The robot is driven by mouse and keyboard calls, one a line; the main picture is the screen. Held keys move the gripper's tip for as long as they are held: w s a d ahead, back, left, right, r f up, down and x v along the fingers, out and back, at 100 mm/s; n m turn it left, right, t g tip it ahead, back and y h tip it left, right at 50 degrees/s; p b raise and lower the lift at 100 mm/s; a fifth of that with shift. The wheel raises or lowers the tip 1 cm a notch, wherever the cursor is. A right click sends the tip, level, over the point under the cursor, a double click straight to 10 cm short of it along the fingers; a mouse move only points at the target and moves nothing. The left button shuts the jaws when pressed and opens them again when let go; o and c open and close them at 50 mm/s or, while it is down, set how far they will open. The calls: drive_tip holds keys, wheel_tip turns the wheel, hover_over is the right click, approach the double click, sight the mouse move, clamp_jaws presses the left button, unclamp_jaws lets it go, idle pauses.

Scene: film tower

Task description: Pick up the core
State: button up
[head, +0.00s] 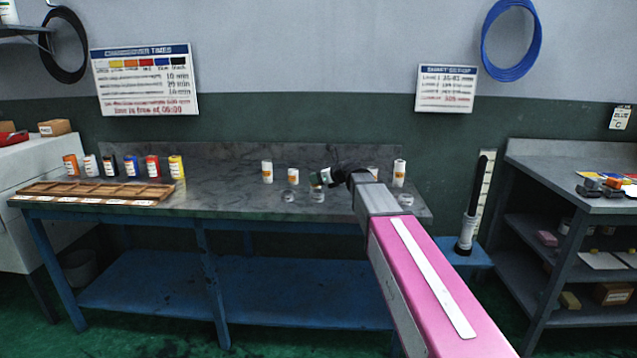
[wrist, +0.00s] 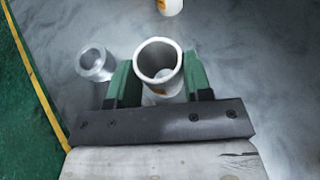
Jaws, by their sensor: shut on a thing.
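The core is a white hollow tube (wrist: 150,60) with an orange mark low on its side. It stands between the green fingers of my gripper (wrist: 160,78) in the wrist view, its open top facing the camera. My gripper is shut on it, one finger on each side. In the head view my gripper (head: 324,177) is over the grey bench (head: 230,205), and the held core (head: 326,175) is small and partly hidden there. I cannot tell whether it touches the bench top.
Other white tubes (head: 267,172) (head: 399,172) stand along the bench. Several coloured jars (head: 176,167) and a wooden tray (head: 45,190) are at the left.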

drive_tip(key=s+a+r, duration=0.7)
drive_tip(key=s+r, duration=0.2)
drive_tip(key=shift+s+r, duration=0.15)
drive_tip(key=shift+r, duration=0.05)
idle(0.3)
